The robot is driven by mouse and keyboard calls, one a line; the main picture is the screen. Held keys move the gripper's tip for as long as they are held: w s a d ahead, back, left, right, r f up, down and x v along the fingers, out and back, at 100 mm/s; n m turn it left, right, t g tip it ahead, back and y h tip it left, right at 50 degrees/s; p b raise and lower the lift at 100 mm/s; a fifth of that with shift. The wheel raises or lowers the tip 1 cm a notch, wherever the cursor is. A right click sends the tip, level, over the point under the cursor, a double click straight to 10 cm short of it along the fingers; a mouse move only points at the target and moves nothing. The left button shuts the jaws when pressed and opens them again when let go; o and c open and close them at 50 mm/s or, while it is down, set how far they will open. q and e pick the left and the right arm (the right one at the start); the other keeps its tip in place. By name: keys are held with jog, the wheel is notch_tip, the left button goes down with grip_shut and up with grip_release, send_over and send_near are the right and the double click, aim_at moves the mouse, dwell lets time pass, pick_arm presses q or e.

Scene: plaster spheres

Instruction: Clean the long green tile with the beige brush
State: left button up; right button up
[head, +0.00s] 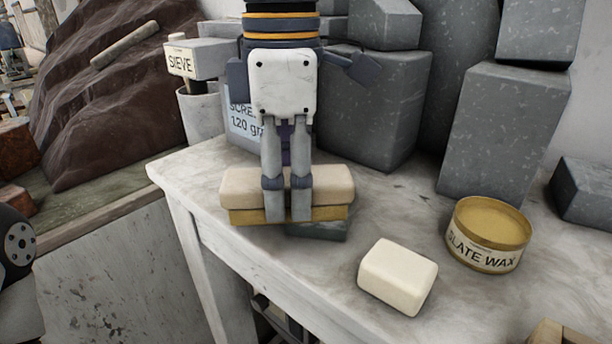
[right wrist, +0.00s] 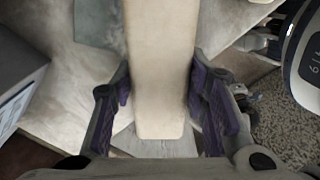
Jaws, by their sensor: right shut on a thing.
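The beige brush (head: 328,187), a long block with a yellowish layer beneath, is at the front left of the white table. My right gripper (head: 287,215) comes down over it, with its fingers in front of the brush's near side. In the right wrist view the brush (right wrist: 160,70) lies between the purple finger pads (right wrist: 162,108), and the gripper is shut on it. The green tile (head: 320,230) shows only as a strip under the brush's right part; the rest is hidden. Part of it also shows in the right wrist view (right wrist: 97,22). My left gripper is not in view.
A cream block (head: 398,276) and a slate wax tin (head: 489,235) stand right of the brush on the table (head: 390,205). Large grey stone blocks (head: 375,105) line the back. A white pot (head: 200,112) and a sieve box (head: 195,60) stand behind left. The table's front edge is close.

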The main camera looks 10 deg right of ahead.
aim_at(326, 174)
jog(key=shift+s+d, duration=0.15)
jog(key=shift+d, duration=0.9)
jog(key=shift+s+d, duration=0.1)
jog(key=shift+d, duration=0.95)
jog(key=shift+w+a, duration=0.15)
jog(key=shift+a, duration=1)
jog(key=shift+w+a, duration=0.15)
jog(key=shift+a, duration=0.95)
jog(key=shift+s+d+r, duration=0.1)
jog(key=shift+d+r, duration=0.3)
jog(key=shift+d, duration=0.2)
jog(key=shift+s+d+r, duration=0.1)
jog(key=shift+d+r, duration=0.25)
jog(key=shift+d, duration=0.25)
jog(key=shift+w, duration=0.1)
jog(key=shift+w+d+f, duration=0.1)
jog(key=shift+w+d, duration=0.15)
jog(key=shift+w, duration=0.45)
jog(key=shift+w+d+f, duration=0.1)
jog(key=shift+w+d, duration=0.15)
jog(key=shift+w, duration=0.45)
jog(key=shift+f, duration=0.55)
